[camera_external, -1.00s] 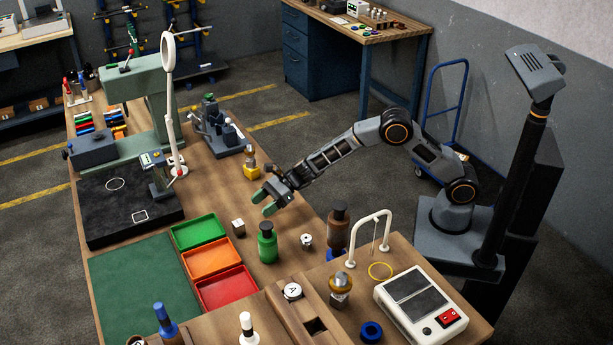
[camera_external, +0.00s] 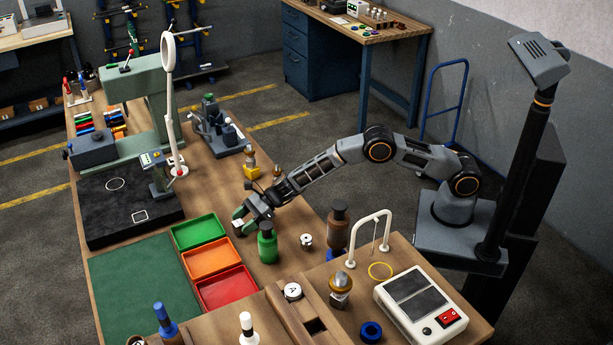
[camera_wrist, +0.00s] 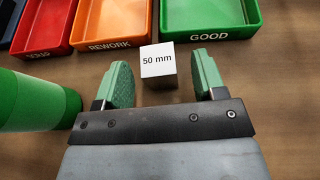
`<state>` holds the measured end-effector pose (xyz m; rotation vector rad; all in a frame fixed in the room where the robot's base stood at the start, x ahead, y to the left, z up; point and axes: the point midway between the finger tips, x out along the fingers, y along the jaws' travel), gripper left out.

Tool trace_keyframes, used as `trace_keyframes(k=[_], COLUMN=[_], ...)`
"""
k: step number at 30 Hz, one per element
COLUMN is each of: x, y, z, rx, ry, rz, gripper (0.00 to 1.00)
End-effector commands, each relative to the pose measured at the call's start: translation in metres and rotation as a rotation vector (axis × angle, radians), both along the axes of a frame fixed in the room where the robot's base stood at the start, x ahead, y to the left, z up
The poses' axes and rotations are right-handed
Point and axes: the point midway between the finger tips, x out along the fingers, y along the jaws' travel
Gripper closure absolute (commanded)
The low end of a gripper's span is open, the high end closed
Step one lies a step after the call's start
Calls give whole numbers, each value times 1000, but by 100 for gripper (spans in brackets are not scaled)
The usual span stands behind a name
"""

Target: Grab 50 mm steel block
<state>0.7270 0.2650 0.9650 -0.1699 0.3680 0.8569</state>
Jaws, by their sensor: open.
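The 50 mm steel block (camera_wrist: 158,64) sits on the wooden bench, its label facing up in the wrist view. In the external view the block (camera_external: 238,227) shows partly, behind my gripper's fingers. My gripper (camera_wrist: 163,82) is open, with its green-padded fingers apart. The block lies between and slightly beyond the fingertips in the wrist view, with a gap to each finger. In the external view my gripper (camera_external: 244,217) is low over the bench at the block. I cannot tell whether a finger touches it.
A green bottle (camera_external: 267,243) stands close to my gripper; it also shows at the left in the wrist view (camera_wrist: 40,103). Green GOOD (camera_wrist: 212,14), orange REWORK (camera_wrist: 112,20) and red SCRAP (camera_wrist: 48,22) trays lie just beyond the block. A brown bottle (camera_external: 337,230) stands to the right.

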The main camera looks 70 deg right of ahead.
Motion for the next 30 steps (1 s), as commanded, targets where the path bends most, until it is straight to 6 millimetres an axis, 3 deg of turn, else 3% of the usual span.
trace_keyframes(k=[6, 25, 30], x=[0, 0, 0], y=[0, 0, 0], z=[0, 0, 1], rx=[-1, -1, 0], ry=[-1, -1, -3], rz=[0, 0, 1], gripper=[37, 97, 100])
